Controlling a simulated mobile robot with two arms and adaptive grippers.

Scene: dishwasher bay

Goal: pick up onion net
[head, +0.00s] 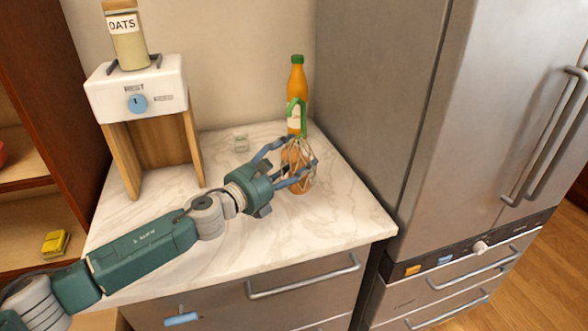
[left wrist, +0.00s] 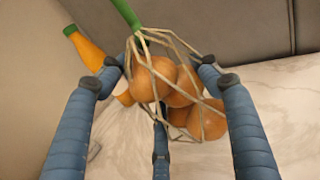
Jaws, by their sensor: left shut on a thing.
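The onion net (head: 300,173) holds several orange-brown onions in pale mesh and has a green loop handle on top. In the head view it is at the right part of the marble counter, in front of the orange bottle. My left gripper (head: 297,163) has its blue fingers closed around the net. In the left wrist view the onion net (left wrist: 180,95) sits between the fingers of my left gripper (left wrist: 165,85), its handle toward the top. Whether its bottom touches the counter is unclear. My right gripper is out of view.
An orange bottle with a green cap (head: 297,82) stands right behind the net. At left stands a white-topped wooden stand (head: 135,92) with an oats jar (head: 127,40). A steel fridge (head: 430,120) borders the counter's right.

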